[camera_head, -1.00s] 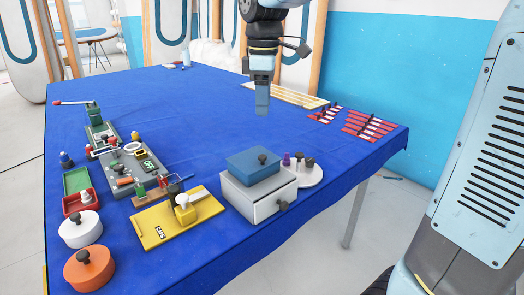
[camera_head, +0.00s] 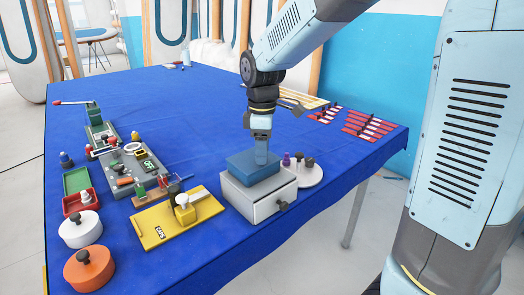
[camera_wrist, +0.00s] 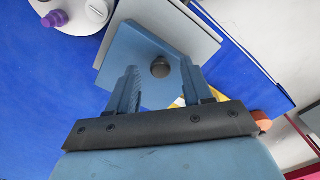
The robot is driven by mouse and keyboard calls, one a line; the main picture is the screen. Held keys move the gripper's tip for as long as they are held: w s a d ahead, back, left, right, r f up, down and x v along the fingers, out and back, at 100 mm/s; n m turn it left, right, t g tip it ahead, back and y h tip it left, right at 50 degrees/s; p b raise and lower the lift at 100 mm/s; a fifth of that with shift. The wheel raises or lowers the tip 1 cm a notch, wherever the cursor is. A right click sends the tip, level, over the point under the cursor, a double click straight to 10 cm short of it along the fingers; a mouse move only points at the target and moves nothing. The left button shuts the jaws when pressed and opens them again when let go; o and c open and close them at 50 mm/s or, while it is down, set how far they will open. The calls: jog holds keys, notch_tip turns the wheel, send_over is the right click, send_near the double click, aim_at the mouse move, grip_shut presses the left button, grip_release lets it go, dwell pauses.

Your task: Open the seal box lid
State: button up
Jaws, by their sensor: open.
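The seal box is a light grey box (camera_head: 250,208) near the table's front edge, with a blue lid (camera_head: 240,163) on top. In the wrist view the blue lid (camera_wrist: 140,45) carries a round dark knob (camera_wrist: 160,69). My gripper (camera_head: 262,160) points down over the lid. In the wrist view my gripper (camera_wrist: 159,72) is open, its two fingers on either side of the knob, with gaps visible. The knob is hidden behind my gripper in the head view. I cannot tell how far above the lid the fingertips are.
A white round tray (camera_head: 309,177) with small knobbed pieces stands close right of the box. A yellow board (camera_head: 160,226) with a knob lies to the left. Red striped pieces (camera_head: 368,126) lie at the right edge. The blue table's (camera_head: 180,100) back middle is clear.

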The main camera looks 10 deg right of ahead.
jog(key=shift+f, duration=0.3)
jog(key=shift+c, duration=0.3)
grip_shut()
